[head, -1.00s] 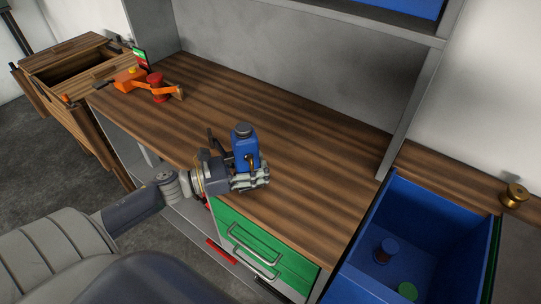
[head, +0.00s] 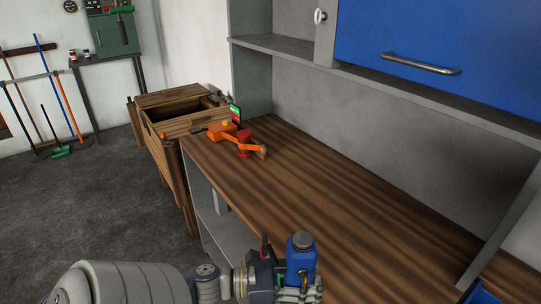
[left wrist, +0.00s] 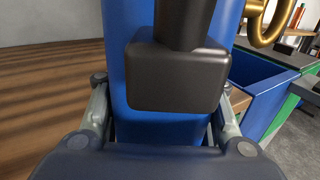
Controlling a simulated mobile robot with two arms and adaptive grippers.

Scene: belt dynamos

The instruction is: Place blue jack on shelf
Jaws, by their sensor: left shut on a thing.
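The blue jack (head: 300,258), a blue body with a dark round cap, is upright at the bottom of the head view. My left gripper (head: 296,292) is shut on its lower part, at the front edge of the wooden workbench. In the left wrist view the jack (left wrist: 160,118) fills the middle between my fingers (left wrist: 165,135), with a dark block and a brass hook on it. A grey shelf (head: 400,84) runs above the workbench (head: 330,195), under a blue cabinet door (head: 440,45). My right gripper is not in view.
An orange and red tool (head: 243,141) lies at the bench's far left end. A wooden chest (head: 175,125) stands beyond it. A blue bin (left wrist: 262,85) shows at right in the left wrist view. The middle of the bench top is clear.

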